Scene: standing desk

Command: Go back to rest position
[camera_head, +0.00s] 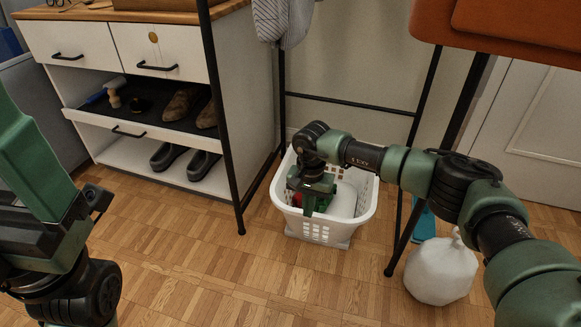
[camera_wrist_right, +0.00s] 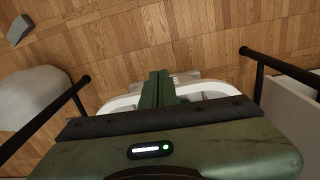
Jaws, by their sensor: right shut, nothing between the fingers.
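My right arm reaches in from the right edge, stretched across the rack's front. My left arm is folded at the left edge of the head view. Its green end part (camera_head: 28,165) points up close to the camera and is partly cut off, so its finger opening cannot be made out.
The basket holds something white and something red. A black metal rack leg (camera_head: 225,130) stands left of it, another (camera_head: 403,215) right. A tied white bag (camera_head: 440,272) sits on the floor at right. A white shoe cabinet (camera_head: 255,100) stands at left. The front floor is clear.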

